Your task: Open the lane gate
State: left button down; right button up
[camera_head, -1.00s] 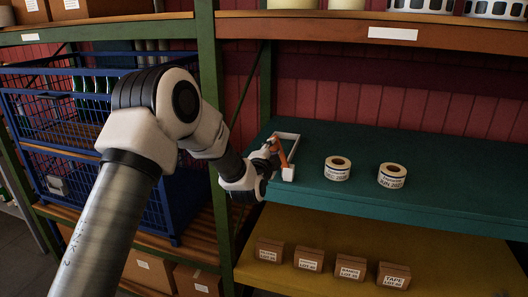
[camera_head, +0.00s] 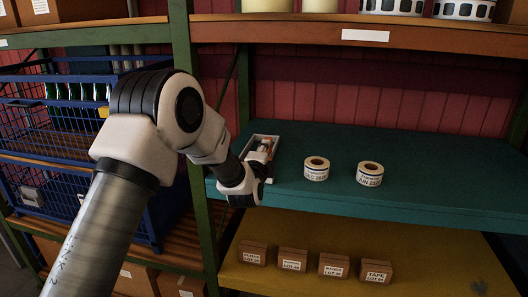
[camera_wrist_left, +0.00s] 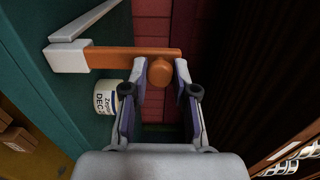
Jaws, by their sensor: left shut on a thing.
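The lane gate is an orange bar (camera_wrist_left: 120,56) with a round orange knob (camera_wrist_left: 160,71) at one end and a white block (camera_wrist_left: 68,57) at the other. My left gripper (camera_wrist_left: 161,78) is shut on the knob, with one finger on each side of it. In the head view my left gripper (camera_head: 262,162) is at the front of the grey-white lane frame (camera_head: 262,137), near the left end of the teal shelf. It hides much of the gate there. My right gripper is not in view.
Two label rolls, a left one (camera_head: 317,169) and a right one (camera_head: 369,174), stand on the teal shelf (camera_head: 440,185) right of the lane. A green post (camera_head: 190,90) and a blue wire crate (camera_head: 60,140) are to the left. Small brown boxes (camera_head: 293,260) sit below.

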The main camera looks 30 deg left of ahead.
pick_arm(q)
jog(key=c, duration=0.9)
grip_release()
jog(key=v, duration=1.2)
jog(key=shift+w, duration=0.1)
